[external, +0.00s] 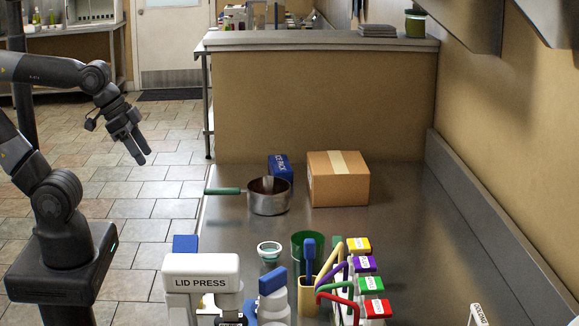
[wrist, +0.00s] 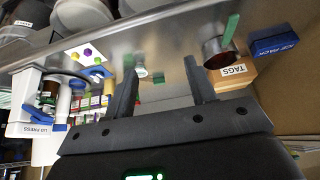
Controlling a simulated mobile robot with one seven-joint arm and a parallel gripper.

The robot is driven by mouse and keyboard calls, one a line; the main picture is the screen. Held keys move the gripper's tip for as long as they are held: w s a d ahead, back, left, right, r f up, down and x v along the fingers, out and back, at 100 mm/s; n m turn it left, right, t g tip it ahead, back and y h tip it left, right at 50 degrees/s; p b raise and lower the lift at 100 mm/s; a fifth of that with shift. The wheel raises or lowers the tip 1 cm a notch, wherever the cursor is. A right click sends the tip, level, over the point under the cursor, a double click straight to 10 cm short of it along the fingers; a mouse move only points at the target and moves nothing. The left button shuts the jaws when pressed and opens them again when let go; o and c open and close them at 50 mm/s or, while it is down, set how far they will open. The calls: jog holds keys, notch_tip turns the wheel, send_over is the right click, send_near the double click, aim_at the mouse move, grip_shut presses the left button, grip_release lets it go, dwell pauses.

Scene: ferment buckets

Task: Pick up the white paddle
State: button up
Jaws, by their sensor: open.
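I cannot make out a white paddle for certain in either view. A blue-handled tool (external: 309,250) stands upright in a tan holder (external: 306,297) on the steel counter in the external view; its lower part is hidden. My gripper (external: 139,154) hangs over the tiled floor, left of the counter and well apart from everything on it. In the wrist view my gripper (wrist: 160,65) has its two fingers spread, with nothing held between them.
The counter's right middle is clear. A wall borders it.

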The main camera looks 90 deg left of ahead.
jog(key=w+d+r, duration=0.2)
jog(key=w+d, duration=0.1)
jog(key=w, duration=0.6)
jog(key=w+d+r, duration=0.2)
jog(key=w, duration=0.6)
jog(key=w+d+r, duration=0.2)
jog(key=w+d, duration=0.1)
jog(key=w, duration=0.6)
jog(key=w+d+f+n, duration=0.1)
jog(key=w+d+f, duration=0.35)
jog(key=w, duration=0.25)
jog(key=w+d+f+g, duration=0.1)
jog(key=w+d+f, duration=0.2)
jog(key=w+d, duration=0.3)
jog(key=w+d+f+n, duration=0.1)
jog(key=w+d+f, duration=0.3)
jog(key=w, duration=0.4)
jog(key=shift+y, duration=0.3)
jog(key=x, duration=1)
jog(key=shift+s+d+f, duration=0.15)
jog(key=shift+s+d, duration=0.05)
jog(key=shift+d, duration=0.05)
jog(key=c, duration=1.1)
